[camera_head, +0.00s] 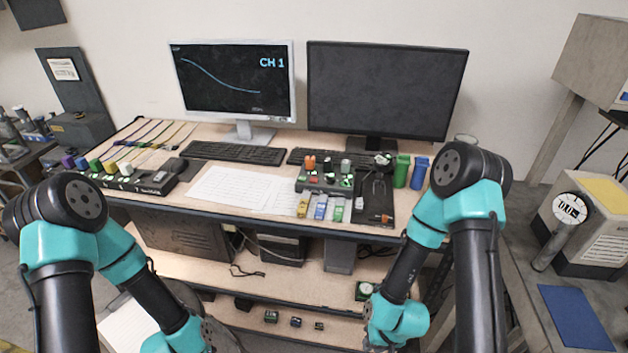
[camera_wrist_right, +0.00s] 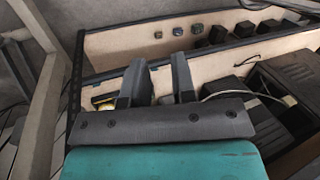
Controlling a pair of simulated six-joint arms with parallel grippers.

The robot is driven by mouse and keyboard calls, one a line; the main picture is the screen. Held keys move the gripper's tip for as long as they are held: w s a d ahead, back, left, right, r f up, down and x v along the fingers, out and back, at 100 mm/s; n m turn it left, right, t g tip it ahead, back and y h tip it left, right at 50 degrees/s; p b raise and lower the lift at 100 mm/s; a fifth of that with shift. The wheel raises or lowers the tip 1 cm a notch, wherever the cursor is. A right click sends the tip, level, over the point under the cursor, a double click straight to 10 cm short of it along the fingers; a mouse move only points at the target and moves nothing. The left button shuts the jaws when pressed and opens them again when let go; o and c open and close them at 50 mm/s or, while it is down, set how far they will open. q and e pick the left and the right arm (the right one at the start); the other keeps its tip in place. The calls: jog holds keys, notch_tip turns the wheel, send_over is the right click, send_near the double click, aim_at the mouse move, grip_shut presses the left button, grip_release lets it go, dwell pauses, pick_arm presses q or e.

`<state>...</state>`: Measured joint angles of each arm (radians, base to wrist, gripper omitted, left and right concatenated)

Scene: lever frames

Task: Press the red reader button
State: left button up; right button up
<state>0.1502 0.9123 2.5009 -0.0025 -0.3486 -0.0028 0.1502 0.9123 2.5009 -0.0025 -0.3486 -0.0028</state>
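A small red button (camera_head: 386,218) shows near the front edge of a black pad (camera_head: 375,190) on the right of the desk. Another small red spot (camera_head: 313,180) shows on a dark control box (camera_head: 325,172) to its left. I cannot tell for sure which belongs to the reader. My right gripper shows in the right wrist view (camera_wrist_right: 157,78), its two grey fingers apart with nothing between them. It is low in front of the desk, away from both red parts. My left gripper is out of view below the head picture; only that arm's links show.
Two monitors (camera_head: 388,90) and two keyboards (camera_head: 235,152) stand behind. Green (camera_head: 402,170) and blue (camera_head: 419,172) holders are right of the pad. White papers (camera_head: 230,187) lie mid-desk. A lower shelf (camera_head: 270,287) holds small items beneath the desk edge.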

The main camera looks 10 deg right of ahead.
grip_shut()
dwell(1.4)
